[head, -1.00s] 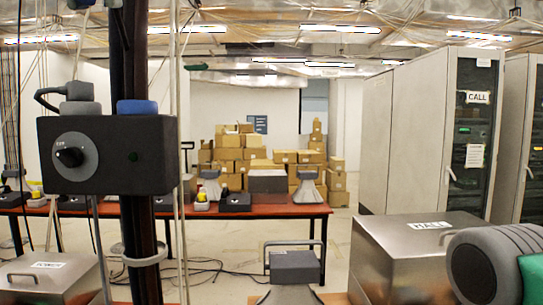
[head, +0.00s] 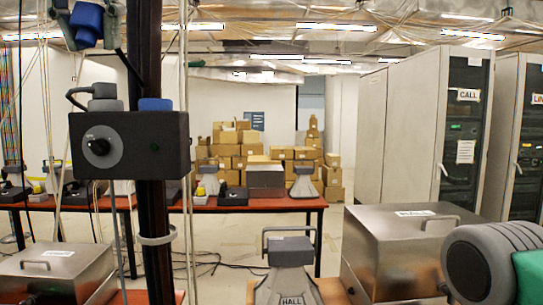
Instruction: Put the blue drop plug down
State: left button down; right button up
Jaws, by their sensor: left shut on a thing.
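The blue drop plug (head: 88,16) is in my left gripper (head: 88,27) at the top left of the head view. The gripper is shut on it, in the air above the dark control box. The control box (head: 160,140) has a round knob and is at the dark pole. A grey plug (head: 105,104) with a cable and a second blue piece (head: 155,104) sit on top of the box. The top of my left gripper is cut off by the picture edge. My right gripper is not seen.
The dark pole (head: 150,230) and hanging cords stand at the left. A metal case (head: 55,275) is at the lower left and a larger one (head: 400,245) at the right. A grey stand marked HALL (head: 290,285) is at the front middle. A red-topped table (head: 265,204) is behind.

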pick_arm(q)
notch_tip(320, 180, down, 72)
jog(key=f+b, duration=0.1)
jog(key=b, duration=1.8)
jog(key=s+f, duration=0.5)
jog(key=shift+a+m, duration=0.3)
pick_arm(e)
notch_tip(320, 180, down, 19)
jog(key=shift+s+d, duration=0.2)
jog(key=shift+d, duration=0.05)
